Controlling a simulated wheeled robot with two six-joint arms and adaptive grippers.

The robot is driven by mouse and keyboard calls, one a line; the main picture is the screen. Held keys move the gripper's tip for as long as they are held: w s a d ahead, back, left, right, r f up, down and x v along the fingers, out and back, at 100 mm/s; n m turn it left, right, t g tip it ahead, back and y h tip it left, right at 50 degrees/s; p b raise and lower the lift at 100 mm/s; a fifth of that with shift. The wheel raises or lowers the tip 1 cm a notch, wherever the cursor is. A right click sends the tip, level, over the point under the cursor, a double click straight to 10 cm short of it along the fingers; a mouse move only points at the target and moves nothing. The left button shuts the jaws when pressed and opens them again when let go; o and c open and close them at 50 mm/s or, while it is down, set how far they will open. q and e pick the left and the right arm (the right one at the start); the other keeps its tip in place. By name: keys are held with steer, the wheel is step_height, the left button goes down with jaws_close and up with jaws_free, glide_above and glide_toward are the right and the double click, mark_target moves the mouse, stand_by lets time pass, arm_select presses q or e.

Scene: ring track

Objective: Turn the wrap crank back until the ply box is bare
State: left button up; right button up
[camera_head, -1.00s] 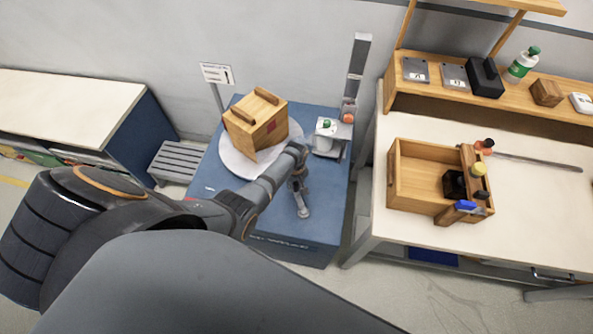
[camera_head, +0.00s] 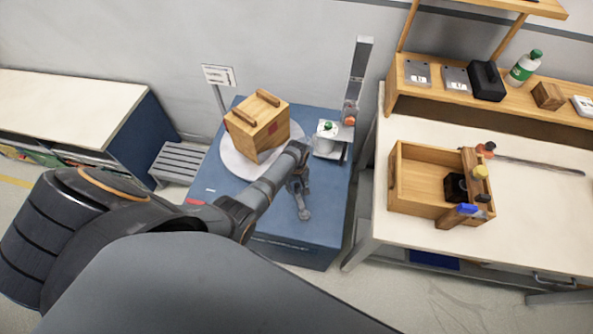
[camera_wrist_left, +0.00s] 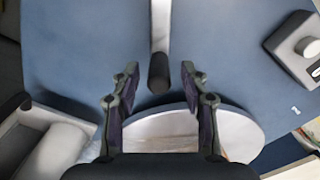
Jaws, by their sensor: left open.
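The ply box (camera_head: 260,128) sits on a white round turntable (camera_head: 238,166) on a blue stand (camera_head: 225,195). Its wood shows, with a reddish mark on one side; I cannot tell whether clear film covers it. The crank (camera_head: 303,208) is a pale bar on the stand's top, in front of the turntable. Its dark handle shows in the left wrist view (camera_wrist_left: 158,80). My left gripper (camera_head: 297,186) is open over the crank. In the left wrist view the handle lies between its fingers (camera_wrist_left: 159,70), with gaps on both sides. My right gripper is out of view.
An upright grey mast (camera_head: 357,75) and a white container with a green top (camera_head: 325,137) stand right of the turntable. A workbench (camera_head: 430,238) with a wooden tray (camera_head: 420,211) is farther right. A sign (camera_head: 218,75) and slatted grey bench (camera_head: 178,163) are left.

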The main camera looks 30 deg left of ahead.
arm_select(q)
step_height(320, 180, up, 10)
steer(key=shift+s+r, duration=0.1)
steer(key=shift+r, duration=0.15)
stand_by(0.5)
